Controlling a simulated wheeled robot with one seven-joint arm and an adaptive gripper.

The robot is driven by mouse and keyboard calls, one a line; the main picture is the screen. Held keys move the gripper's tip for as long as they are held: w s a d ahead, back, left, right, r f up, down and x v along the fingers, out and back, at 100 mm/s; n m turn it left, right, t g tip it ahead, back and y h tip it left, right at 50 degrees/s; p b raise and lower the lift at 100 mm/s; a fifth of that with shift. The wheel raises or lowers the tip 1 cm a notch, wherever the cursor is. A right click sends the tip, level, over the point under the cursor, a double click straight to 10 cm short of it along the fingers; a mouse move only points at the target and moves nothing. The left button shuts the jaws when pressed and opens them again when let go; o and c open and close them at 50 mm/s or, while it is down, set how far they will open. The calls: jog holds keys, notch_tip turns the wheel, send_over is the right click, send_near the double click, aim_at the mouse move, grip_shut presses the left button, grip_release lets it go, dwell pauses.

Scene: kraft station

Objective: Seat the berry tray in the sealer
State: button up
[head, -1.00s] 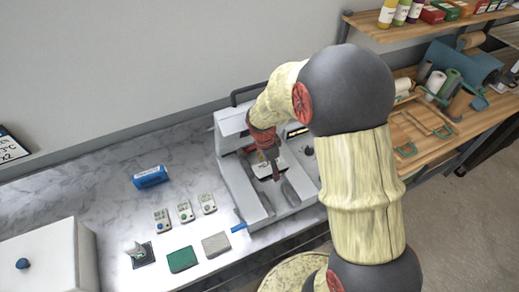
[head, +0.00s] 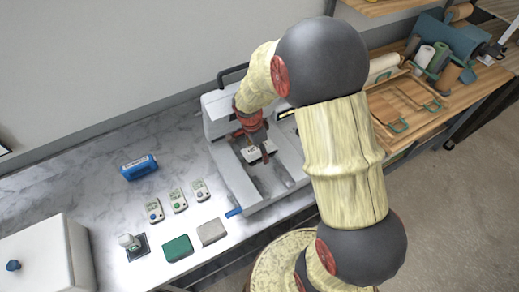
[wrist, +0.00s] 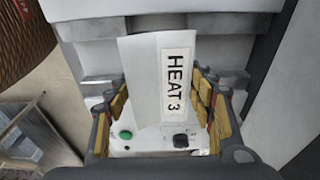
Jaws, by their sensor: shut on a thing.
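The sealer looks to be the white machine (head: 229,182) on the counter, with a blue-tipped lever at its front left. My gripper (head: 256,138) is over its middle, inside its frame. A small white piece (head: 262,153) with dark marks is at the fingertips. In the wrist view my gripper (wrist: 165,105) has its fingers on both sides of a white piece labelled HEAT 3 (wrist: 150,75). A green button and a black knob show below the label; I cannot tell whether they belong to the same piece. I cannot make out berries or a berry tray; the fingers hide part of the machine.
Left of the machine are three small white units (head: 178,200), a blue packet (head: 139,167), a green pad (head: 177,248), a grey pad (head: 211,232) and a white box (head: 40,258). A wooden shelf (head: 425,115) with rolls is at right. Counter near the packet is clear.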

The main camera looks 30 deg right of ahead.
jog(key=shift+f+b, duration=2.1)
jog(key=shift+f, duration=0.65)
jog(key=o, duration=1.3)
jog(key=shift+o, duration=0.8)
jog(key=shift+o, duration=1.3)
jog(key=shift+r, duration=0.1)
jog(key=shift+r+p, duration=2.25)
jog(key=shift+r, duration=2.2)
